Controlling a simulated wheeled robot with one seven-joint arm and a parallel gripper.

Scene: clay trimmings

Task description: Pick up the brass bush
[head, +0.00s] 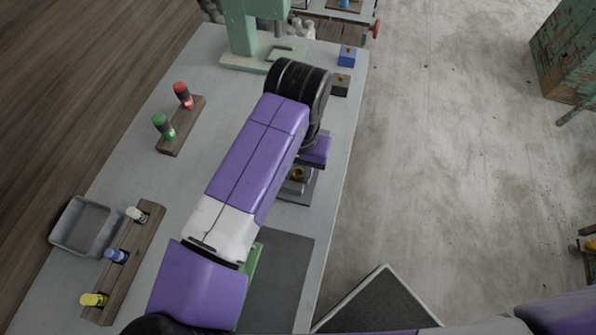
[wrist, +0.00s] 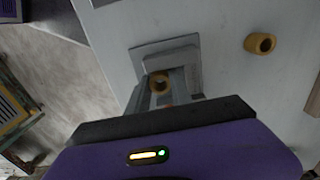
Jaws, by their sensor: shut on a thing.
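The brass bush (wrist: 159,81) is a small brass-coloured ring between the fingertips of my gripper (wrist: 162,92), seen in the wrist view. My gripper is shut on it, and the fingers hide part of its sides. A grey stepped block (wrist: 168,57) is just beyond the fingertips; I cannot tell whether the bush touches it. In the head view the bush (head: 297,174) shows beside my arm, over the grey block (head: 300,189), with my fingers mostly hidden. A second, yellowish hollow cylinder (wrist: 260,43) lies apart on the table in the wrist view.
A green machine stand (head: 243,40), blue block (head: 347,56) and dark block (head: 340,85) are at the table's far end. Left are a wooden rack (head: 180,135) with red and green bottles, another rack (head: 128,258) and a grey tray (head: 83,228). A dark mat (head: 278,280) lies nearer.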

